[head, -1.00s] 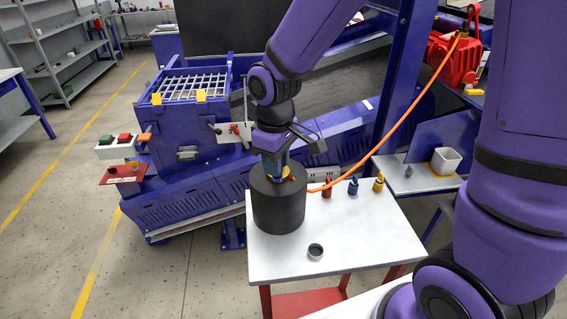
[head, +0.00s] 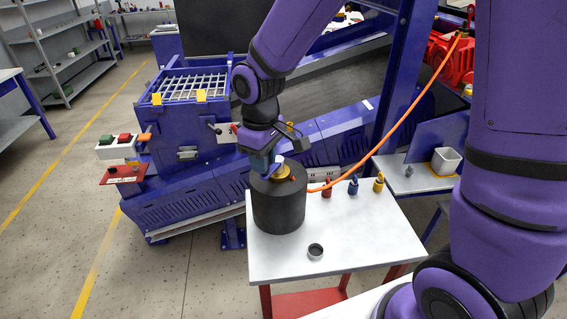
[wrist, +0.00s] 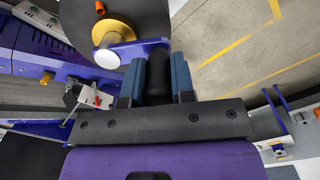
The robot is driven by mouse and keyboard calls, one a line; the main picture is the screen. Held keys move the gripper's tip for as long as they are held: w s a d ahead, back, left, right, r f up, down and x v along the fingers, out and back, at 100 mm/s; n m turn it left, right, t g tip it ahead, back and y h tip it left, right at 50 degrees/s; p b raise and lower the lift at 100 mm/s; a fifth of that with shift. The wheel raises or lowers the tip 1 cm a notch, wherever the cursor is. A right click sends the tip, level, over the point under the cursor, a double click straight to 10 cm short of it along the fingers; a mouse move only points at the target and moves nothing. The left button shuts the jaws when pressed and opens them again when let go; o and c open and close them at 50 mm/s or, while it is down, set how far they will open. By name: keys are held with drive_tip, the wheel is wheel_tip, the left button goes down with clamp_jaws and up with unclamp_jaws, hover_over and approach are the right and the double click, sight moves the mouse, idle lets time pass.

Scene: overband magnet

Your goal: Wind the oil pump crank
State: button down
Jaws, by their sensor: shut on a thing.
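The oil pump is a dark grey drum (head: 279,210) standing upright on a white-topped table. A brass hub (head: 284,173) sits on its top and also shows in the wrist view (wrist: 113,32). A blue crank arm (wrist: 138,50) runs from the hub to an upright black handle (wrist: 158,72). My gripper (head: 260,166) is at the left upper edge of the drum. In the wrist view, its two blue fingers (wrist: 156,80) are shut on the black handle, one on each side. In the head view the fingers largely hide the handle.
An orange hose (head: 390,138) runs from the drum to a red machine (head: 450,65). Red, blue and yellow small fittings (head: 353,186) stand right of the drum. A small dark ring (head: 315,251) lies in front. A blue machine (head: 190,135) stands behind.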

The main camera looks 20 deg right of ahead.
drive_tip(key=shift+w+a, duration=0.35)
drive_tip(key=shift+w, duration=0.3)
drive_tip(key=shift+w+a, duration=0.35)
drive_tip(key=shift+w, duration=0.5)
drive_tip(key=shift+w, duration=1)
